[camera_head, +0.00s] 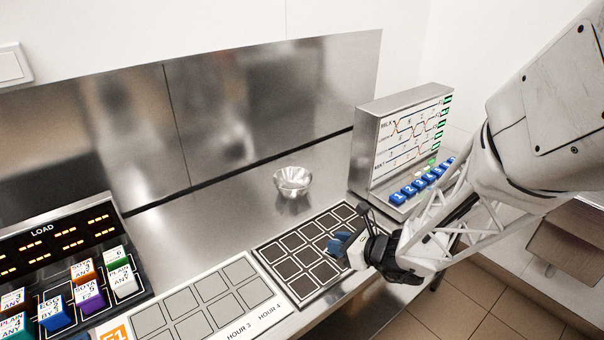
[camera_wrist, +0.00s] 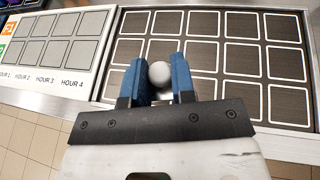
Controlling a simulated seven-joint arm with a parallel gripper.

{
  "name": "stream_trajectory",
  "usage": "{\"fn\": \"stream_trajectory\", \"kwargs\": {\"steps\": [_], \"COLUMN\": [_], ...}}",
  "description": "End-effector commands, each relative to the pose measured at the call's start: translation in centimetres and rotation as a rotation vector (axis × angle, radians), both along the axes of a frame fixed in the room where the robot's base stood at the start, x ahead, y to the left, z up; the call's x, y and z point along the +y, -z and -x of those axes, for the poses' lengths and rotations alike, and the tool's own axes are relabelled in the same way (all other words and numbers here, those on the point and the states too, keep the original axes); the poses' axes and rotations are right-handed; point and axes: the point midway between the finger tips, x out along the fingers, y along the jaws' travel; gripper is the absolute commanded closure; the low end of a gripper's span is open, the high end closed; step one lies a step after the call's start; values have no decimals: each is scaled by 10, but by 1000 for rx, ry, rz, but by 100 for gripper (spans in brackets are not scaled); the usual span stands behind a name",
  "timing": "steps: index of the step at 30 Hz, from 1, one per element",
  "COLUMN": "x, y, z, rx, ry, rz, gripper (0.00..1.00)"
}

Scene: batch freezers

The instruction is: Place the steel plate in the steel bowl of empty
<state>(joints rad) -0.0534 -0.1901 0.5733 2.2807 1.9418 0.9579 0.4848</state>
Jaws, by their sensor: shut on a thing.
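The steel bowl (camera_head: 293,180) stands upright on the steel counter near the back panel in the head view. It looks empty. My gripper (camera_head: 344,243) is low over the right part of the dark grid board, to the right and in front of the bowl. In the wrist view its two blue fingers (camera_wrist: 159,80) are shut on a small round pale grey thing (camera_wrist: 159,72). I cannot tell for sure whether this is the steel plate. No other plate shows. The bowl is out of the wrist view.
The dark grid board (camera_head: 310,250) has empty squares. A white grid board (camera_head: 200,305) lies left of it. A display box (camera_head: 405,140) with blue buttons stands at the right. A LOAD board (camera_head: 50,245) with several coloured cubes is at the left. The counter around the bowl is clear.

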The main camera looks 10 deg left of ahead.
Motion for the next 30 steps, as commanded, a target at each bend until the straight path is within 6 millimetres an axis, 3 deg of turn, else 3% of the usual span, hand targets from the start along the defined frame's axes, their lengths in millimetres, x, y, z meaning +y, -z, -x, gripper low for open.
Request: {"fn": "stream_trajectory", "kwargs": {"steps": [1,9,15,21,30], "x": [7,48,73,83,84], "y": [-4,-24,-34,-39,-40], "z": [-18,-101,-143,-161,-162], "rx": [-3,-2,-1,-2,0], "ry": [-16,-101,-143,-160,-162], "rz": [-1,2,7,10,10], "gripper": [100,100,100,100,100]}}
